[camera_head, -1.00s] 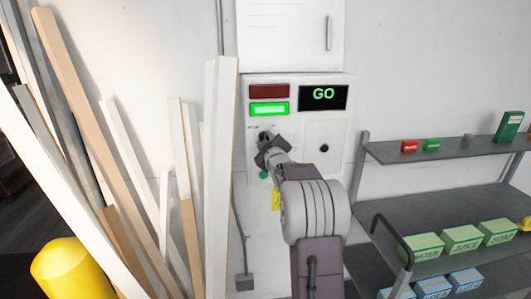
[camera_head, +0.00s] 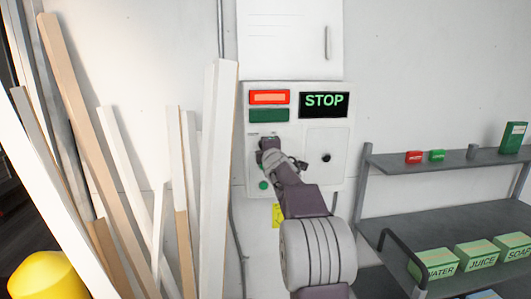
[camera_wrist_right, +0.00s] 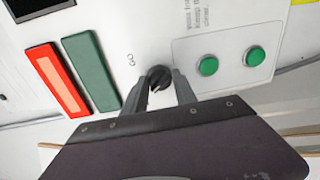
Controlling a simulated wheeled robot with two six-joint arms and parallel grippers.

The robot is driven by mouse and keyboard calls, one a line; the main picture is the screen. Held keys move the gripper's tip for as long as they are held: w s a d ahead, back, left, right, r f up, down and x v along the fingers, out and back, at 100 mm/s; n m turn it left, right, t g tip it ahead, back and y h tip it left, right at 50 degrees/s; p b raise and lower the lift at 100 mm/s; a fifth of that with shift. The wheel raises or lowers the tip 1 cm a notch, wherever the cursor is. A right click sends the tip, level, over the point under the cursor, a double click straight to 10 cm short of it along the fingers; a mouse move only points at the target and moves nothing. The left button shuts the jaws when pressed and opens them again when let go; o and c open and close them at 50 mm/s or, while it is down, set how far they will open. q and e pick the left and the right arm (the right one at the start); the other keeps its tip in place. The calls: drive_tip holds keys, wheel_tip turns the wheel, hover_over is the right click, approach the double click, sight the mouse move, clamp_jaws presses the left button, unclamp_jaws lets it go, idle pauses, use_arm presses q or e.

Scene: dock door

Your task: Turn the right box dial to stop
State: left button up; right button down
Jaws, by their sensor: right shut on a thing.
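The control box (camera_head: 343,140) is on the white wall. Its display (camera_head: 324,104) reads STOP in green letters. The red lamp (camera_head: 269,97) is lit and the green lamp (camera_head: 269,115) below it is dark. My right gripper (camera_wrist_right: 160,88) is shut on the black dial (camera_wrist_right: 158,76), with one finger on each side of it. A GO label shows beside the dial in the right wrist view. In the head view my right gripper (camera_head: 270,146) covers most of the dial. My left gripper is not in view.
Tall boards (camera_head: 217,180) lean on the wall close to the left of the box. A grey shelf rack (camera_head: 430,166) with small boxes stands at the right. A yellow post (camera_head: 48,277) is at the lower left. A white cabinet (camera_head: 285,35) hangs above.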

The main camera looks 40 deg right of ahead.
drive_tip(key=shift+n, duration=0.5)
drive_tip(key=c, duration=1)
unclamp_jaws()
drive_tip(key=b+v, duration=0.2)
drive_tip(key=v, duration=0.7)
